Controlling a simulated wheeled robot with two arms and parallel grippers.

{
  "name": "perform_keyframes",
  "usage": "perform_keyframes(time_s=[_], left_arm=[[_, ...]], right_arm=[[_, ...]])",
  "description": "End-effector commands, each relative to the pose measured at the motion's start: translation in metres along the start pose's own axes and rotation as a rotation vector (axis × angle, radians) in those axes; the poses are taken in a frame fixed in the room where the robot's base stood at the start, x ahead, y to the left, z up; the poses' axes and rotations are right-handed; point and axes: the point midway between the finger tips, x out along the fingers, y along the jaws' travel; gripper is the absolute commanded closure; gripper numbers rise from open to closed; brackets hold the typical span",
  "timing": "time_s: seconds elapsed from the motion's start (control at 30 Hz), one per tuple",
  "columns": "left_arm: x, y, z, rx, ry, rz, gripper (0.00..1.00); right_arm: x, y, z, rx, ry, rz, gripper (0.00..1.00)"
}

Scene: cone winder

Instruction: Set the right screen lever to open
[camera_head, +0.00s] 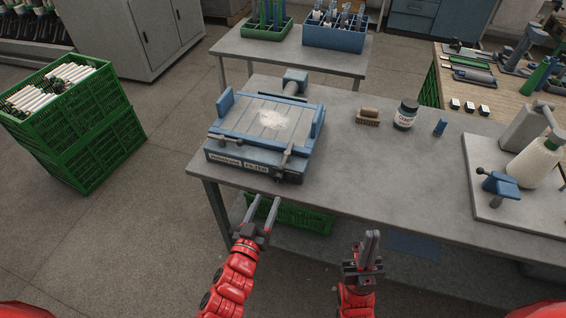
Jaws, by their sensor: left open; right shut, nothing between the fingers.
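A blue filter unit (232,165) with a flat screen (255,119) and a white patch on it sits on the grey table. A dark lever (284,162) stands at its front right corner, with its knob end up. Another dark knob piece is at the front left (220,137). Whether the right lever is open or closed I cannot tell. My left gripper (265,203) is open and empty just off the table's front edge, below the right lever and apart from it. My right gripper (372,238) is shut and empty, further right and in front of the table edge.
A brush (368,117), a white jar (405,115) and a small blue piece (440,127) stand right of the unit. A plate with a white cone (535,162) is at the far right. A green crate (292,216) sits under the table. The table's front middle is clear.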

Motion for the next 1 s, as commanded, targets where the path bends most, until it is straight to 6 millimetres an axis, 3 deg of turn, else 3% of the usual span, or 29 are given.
perform_keyframes(time_s=[0.6, 0.8, 1.0], left_arm=[[0.121, 0.001, -0.002, 0.0, 0.001, 0.001, 0.45], [0.145, 0.0, 0.0, -0.002, 0.0, 0.0, 0.45], [0.154, 0.002, -0.001, 0.001, 0.003, 0.004, 0.45]], right_arm=[[0.026, 0.001, -0.004, 0.0, 0.0, 0.0, 1.0], [0.026, 0.001, -0.004, 0.0, 0.0, 0.0, 1.0], [0.026, 0.001, -0.004, 0.0, 0.0, 0.0, 1.0]])
